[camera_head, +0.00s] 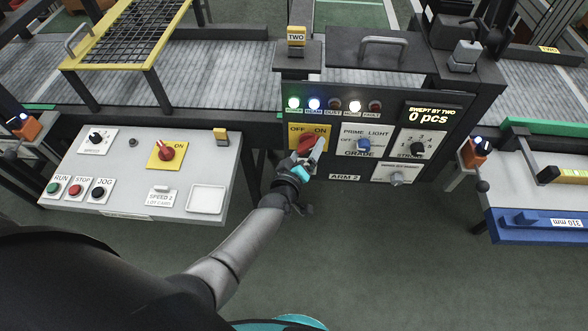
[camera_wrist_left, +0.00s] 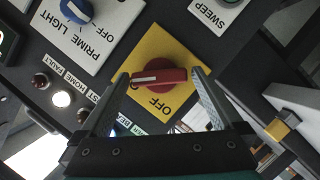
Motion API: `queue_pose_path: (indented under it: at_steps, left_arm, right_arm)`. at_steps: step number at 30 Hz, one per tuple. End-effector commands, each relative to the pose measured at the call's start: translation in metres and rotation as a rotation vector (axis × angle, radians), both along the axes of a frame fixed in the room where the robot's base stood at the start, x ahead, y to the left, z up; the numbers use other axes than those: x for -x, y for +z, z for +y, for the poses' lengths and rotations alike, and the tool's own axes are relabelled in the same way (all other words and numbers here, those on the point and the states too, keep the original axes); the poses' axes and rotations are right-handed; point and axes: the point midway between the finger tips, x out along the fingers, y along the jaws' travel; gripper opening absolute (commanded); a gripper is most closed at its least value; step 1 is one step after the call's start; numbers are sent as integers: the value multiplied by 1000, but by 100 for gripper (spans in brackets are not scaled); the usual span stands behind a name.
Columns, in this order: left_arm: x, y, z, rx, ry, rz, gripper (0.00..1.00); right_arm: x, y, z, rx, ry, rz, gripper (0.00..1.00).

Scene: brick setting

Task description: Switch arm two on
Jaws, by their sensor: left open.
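The arm two panel (camera_head: 345,178), labelled ARM 2, carries a red rotary knob (camera_head: 305,143) on a yellow OFF/ON plate (camera_head: 294,130). In the left wrist view the red knob (camera_wrist_left: 172,77) has a white pointer line on its left half, turned away from the OFF word below it and towards the ON side. The ON word is hidden there by a finger. My left gripper (camera_head: 306,161) is at the knob, with its fingers (camera_wrist_left: 158,77) open on either side of it. I cannot tell whether they touch it. My right gripper is out of view.
Right of the knob are a blue PRIME LIGHT knob (camera_head: 364,145) and a black knob (camera_head: 417,144). Green, blue and white lamps are lit above. The display (camera_head: 432,115) reads 0 pcs. A separate grey panel (camera_head: 128,170) on the left has its own red knob (camera_head: 167,151).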

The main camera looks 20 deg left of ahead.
Motion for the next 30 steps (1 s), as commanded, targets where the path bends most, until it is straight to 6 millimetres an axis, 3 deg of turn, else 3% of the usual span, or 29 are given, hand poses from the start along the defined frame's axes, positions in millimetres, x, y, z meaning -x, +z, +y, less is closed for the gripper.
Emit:
queue_pose_path:
  at_steps: [19, 24, 30]
  left_arm:
    - [108, 31, 0, -2, -1, 3, 100]
    - [126, 36, 0, -2, 0, 2, 100]
    - [134, 39, 0, -1, 0, 1, 100]
  right_arm:
    - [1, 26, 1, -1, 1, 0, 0]
    - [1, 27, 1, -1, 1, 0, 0]
    - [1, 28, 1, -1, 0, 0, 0]
